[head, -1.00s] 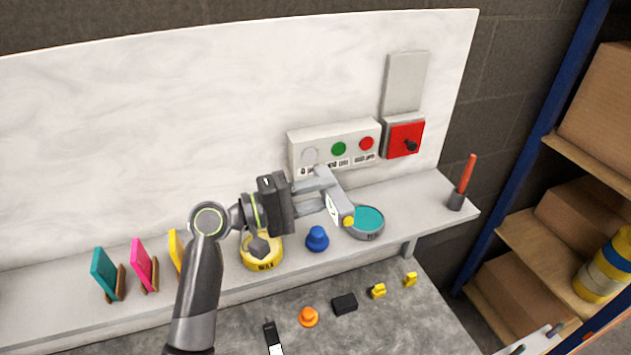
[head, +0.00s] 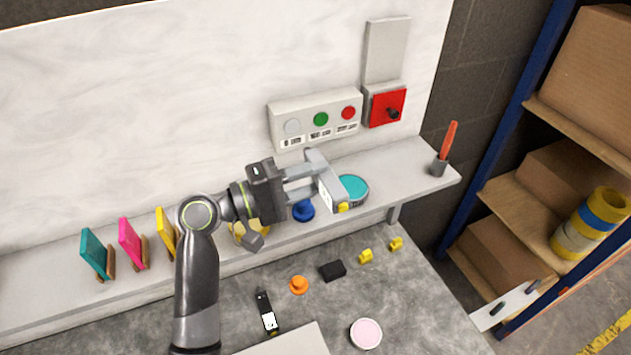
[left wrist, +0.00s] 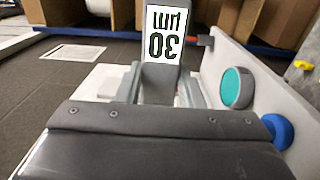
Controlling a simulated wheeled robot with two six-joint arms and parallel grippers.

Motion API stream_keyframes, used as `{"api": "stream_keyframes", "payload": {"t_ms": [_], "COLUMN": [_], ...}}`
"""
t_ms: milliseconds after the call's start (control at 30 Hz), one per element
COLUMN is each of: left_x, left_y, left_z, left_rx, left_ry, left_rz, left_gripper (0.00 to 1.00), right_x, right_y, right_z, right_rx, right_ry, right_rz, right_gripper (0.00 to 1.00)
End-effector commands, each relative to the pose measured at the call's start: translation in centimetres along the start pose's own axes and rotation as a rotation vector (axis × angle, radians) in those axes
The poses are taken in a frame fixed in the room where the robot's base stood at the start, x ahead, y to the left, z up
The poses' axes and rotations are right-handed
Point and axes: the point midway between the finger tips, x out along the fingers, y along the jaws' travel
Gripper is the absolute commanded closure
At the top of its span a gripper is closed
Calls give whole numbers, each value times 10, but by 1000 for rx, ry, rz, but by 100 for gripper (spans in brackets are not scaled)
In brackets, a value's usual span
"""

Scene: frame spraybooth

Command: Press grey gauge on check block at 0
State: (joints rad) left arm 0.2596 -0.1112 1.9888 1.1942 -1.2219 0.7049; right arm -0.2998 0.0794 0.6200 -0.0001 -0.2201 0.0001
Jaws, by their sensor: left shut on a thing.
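The gauge is held tilted in the air, in front of the shelf and beside the teal-topped tin. In the left wrist view the gauge (left wrist: 165,32) shows a white face reading 30 µm, upside down, between the fingers. A small black block (head: 332,271) lies on the grey bench; I cannot tell whether it is the check block. A pale plate (head: 285,343) is cut off at the bottom edge. My right gripper is out of view.
The shelf (head: 405,175) carries a teal-topped tin (head: 352,188), a blue knob-like piece (head: 303,211) and coloured panels. A black gauge-like device (head: 266,311), an orange piece (head: 298,285), yellow pieces (head: 366,256) and a pink disc (head: 366,333) lie on the bench. A rack (head: 510,185) stands right.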

Motion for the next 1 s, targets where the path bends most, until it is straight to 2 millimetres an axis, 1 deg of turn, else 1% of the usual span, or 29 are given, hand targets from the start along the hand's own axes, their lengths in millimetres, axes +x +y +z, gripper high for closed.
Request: {"api": "stream_keyframes", "payload": {"t_ms": [433, 567, 667, 767, 900, 1000], "left_x": [0, -10, -30, -60, -108, -140], "left_y": [0, -6, -17, -31, -47, -53], "left_z": [0, -4, -10, -16, -19, -16], "left_rx": [1, 0, 2, 5, 11, 14], "left_ry": [1, 38, 111, 218, 377, 473], "left_rz": [1, -2, -4, -7, -8, -7], "left_gripper": [93, 93, 93, 93, 93, 93], "right_x": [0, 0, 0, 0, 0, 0], "right_y": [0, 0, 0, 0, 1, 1], "right_z": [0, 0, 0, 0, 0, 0], "right_rx": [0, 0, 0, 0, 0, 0], "right_ry": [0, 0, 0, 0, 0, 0], "right_rz": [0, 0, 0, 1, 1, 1], "right_gripper": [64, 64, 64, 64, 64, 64]}}
